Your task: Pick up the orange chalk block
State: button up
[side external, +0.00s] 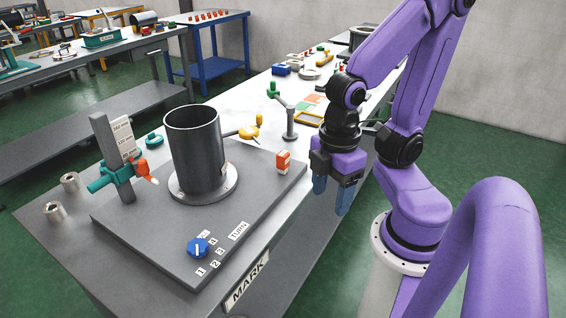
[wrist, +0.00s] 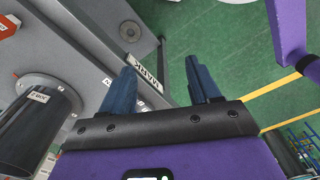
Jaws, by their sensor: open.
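My gripper (side external: 331,201) is open and empty. It points down to the right of the block, apart from it, beyond the table's right edge. In the wrist view the two blue fingers (wrist: 160,70) stand apart with floor and table edge between them. I cannot identify the block for certain in the wrist view.
A dark flanged cylinder (side external: 195,150) stands on the plate left of the block. A post with an orange-tipped holder (side external: 127,160) and a blue knob (side external: 197,247) are also on the plate. Free space surrounds my gripper.

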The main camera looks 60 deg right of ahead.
jog(key=w+d+n+h, duration=0.2)
jog(key=w+d, duration=0.2)
jog(key=w, duration=0.9)
jog(key=n+h, duration=0.3)
send_near(284, 161)
jog(key=x, duration=0.4)
jog(key=w+x, duration=0.1)
jog(key=x, duration=0.3)
jog(key=d+x, duration=0.1)
jog(key=x, duration=0.4)
jog(key=shift+w+d+r, duration=0.15)
jog(key=shift+r, duration=0.05)
jog(key=c, duration=1.1)
jog(key=shift+r, duration=0.2)
